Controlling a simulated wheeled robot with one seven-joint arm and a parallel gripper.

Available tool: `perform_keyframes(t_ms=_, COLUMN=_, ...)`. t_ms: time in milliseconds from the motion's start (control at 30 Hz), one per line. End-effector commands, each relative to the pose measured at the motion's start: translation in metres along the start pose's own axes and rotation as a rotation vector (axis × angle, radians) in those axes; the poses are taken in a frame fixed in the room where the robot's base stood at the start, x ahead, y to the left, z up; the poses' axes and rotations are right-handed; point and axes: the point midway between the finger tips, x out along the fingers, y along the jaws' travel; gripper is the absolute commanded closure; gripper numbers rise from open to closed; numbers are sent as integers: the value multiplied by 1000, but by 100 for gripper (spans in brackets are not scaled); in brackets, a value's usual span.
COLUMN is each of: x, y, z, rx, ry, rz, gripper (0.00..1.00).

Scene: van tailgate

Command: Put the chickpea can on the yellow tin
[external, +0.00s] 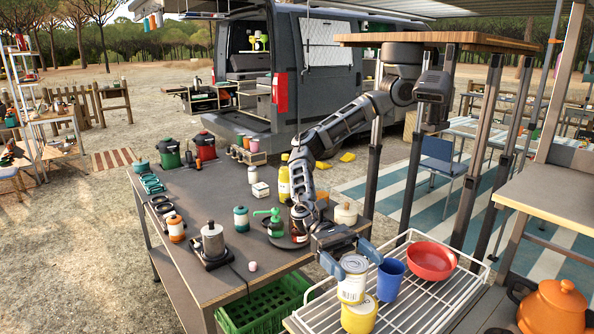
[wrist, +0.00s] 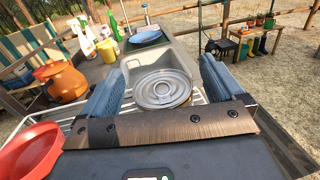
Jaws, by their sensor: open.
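The chickpea can (external: 351,284), white-labelled with a metal lid, stands upright on top of the yellow tin (external: 359,317) on the wire rack. Its label is too small to read. In the wrist view gaps show between the lid and both fingers of my gripper (wrist: 162,70). Most of the tin is hidden in the wrist view.
A blue cup (external: 389,279) stands close to the right of the can. A red bowl (external: 432,261) sits farther right on the white wire rack (external: 425,312). An orange pot (external: 553,308) is at the lower right. The dark table (external: 200,268) to the left holds a moka pot and several jars.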

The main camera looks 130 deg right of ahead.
Motion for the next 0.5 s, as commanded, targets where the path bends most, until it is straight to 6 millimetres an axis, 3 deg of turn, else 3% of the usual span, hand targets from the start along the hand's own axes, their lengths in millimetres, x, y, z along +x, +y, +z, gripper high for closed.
perform_keyframes(t_ms=300, x=-66, y=-2, z=-3, rx=-1, ry=-1, rz=-6, gripper=5)
perform_keyframes(t_ms=500, x=-100, y=-1, z=-3, rx=-1, ry=0, rz=-5, gripper=5)
